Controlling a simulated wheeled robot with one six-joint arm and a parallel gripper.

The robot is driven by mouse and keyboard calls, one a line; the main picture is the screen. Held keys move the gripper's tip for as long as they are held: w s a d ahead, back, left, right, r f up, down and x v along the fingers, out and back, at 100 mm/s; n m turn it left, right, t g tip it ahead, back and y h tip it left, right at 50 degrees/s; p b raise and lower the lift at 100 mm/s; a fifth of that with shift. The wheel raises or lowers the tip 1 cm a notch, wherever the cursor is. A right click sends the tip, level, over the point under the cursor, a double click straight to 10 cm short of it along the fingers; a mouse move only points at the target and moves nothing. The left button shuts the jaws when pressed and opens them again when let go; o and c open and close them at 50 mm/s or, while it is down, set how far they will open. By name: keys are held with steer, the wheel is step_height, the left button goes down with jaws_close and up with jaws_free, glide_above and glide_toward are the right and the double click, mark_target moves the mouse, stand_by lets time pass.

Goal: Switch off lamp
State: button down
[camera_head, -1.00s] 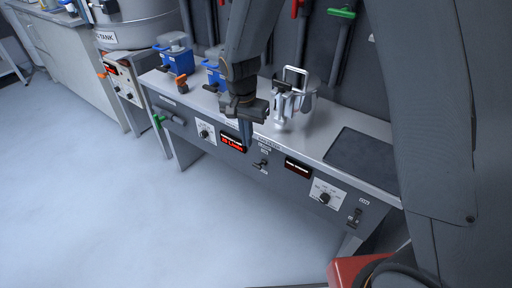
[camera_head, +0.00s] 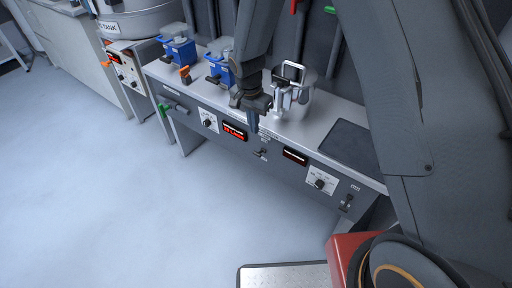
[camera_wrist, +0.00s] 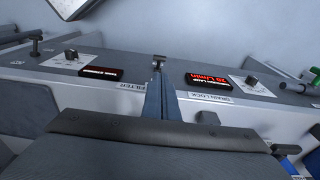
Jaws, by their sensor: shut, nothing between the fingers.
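My gripper (camera_head: 254,130) points down at the front edge of the grey bench, with its fingers closed and empty. In the wrist view the closed fingers (camera_wrist: 160,88) end close to a small toggle switch (camera_wrist: 159,61) between two displays; I cannot tell if they touch. The same switch (camera_head: 262,153) shows in the head view just below the fingertips. A lit red display (camera_head: 234,131) is left of it; it also shows at right in the wrist view (camera_wrist: 208,80). No separate lamp can be made out.
A darker display (camera_head: 295,157), a dial (camera_head: 320,184) and another switch (camera_head: 347,202) sit to the right. A second dial (camera_head: 208,122) is at left. A metal-handled clear vessel (camera_head: 290,92) stands on the bench behind my gripper. Open floor lies in front.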

mark_target(257, 153)
steer(key=f, duration=0.4)
steer(key=f+p, duration=0.1)
steer(key=f, duration=0.3)
steer(key=w+d+f+p, duration=0.1)
steer(key=f, duration=0.3)
steer(key=shift+f, duration=0.4)
steer(key=shift+s+a+f, duration=0.25)
steer(key=shift+a+f, duration=0.05)
steer(key=shift+f, duration=0.05)
steer(key=shift+s+a+f+b, duration=0.3)
steer(key=shift+f+b, duration=0.5)
steer(key=shift+b, duration=0.25)
steer(key=shift+s+a+f+b, duration=0.15)
steer(key=shift+s+f+b, duration=0.15)
steer(key=shift+f+b, duration=0.65)
steer(key=shift+s+a+f+b, duration=0.3)
steer(key=shift+f+b, duration=0.4)
steer(key=shift+b, duration=0.4)
steer(key=shift+r, duration=0.15)
steer(key=shift+r+p, duration=0.5)
steer(key=shift+r, duration=0.2)
